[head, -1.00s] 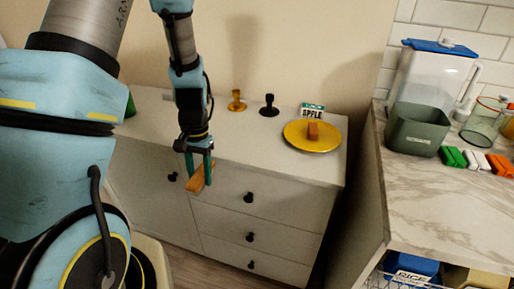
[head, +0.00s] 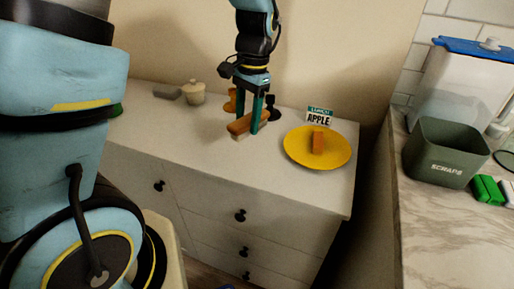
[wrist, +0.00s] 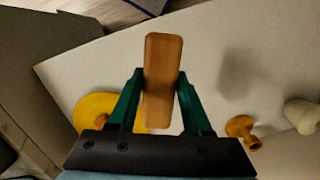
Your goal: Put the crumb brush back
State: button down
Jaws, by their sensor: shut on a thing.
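The crumb brush (head: 239,127) is a wooden bar, with a paler underside in the head view. My gripper (head: 250,124) is shut on it, one green finger on each side. The brush appears held over the top of the white dresser (head: 175,125), left of the yellow plate; I cannot tell whether it touches the surface. In the wrist view the brush (wrist: 162,85) stands lengthwise between the fingertips of my gripper (wrist: 160,78), with its broad brown face showing.
The yellow plate (head: 296,150) holds an orange block (head: 318,141); a lunch sign (head: 319,117) stands behind. A brown stand (head: 230,101), black stand (head: 273,108) and cream pot (head: 193,93) line the back. The dresser's front is clear. A scraps bin (head: 445,155) stands on the right counter.

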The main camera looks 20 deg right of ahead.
jog(key=shift+w+d+f, duration=0.1)
jog(key=shift+w+f, duration=0.05)
jog(key=shift+f, duration=0.15)
notch_tip(320, 180, down, 9)
jog(key=shift+w+f+p, duration=0.1)
jog(key=shift+f+p, duration=0.1)
jog(key=shift+p, duration=0.75)
jog(key=shift+f, duration=0.15)
jog(key=shift+c, duration=1.7)
grip_release()
jog(key=r, duration=0.4)
jog(key=d+r+b, duration=0.1)
jog(key=r, duration=0.3)
jog(key=w+r+b, duration=0.1)
jog(key=r, duration=0.3)
jog(key=shift+d+r, duration=0.1)
jog(key=shift+d, duration=0.15)
jog(key=a+n+t+h, duration=0.1)
jog(key=a+n, duration=1.1)
jog(key=a, duration=1.4)
jog(key=shift+w+a+t+h, duration=0.35)
jog(key=shift+t+h, duration=0.05)
jog(key=shift+t, duration=0.3)
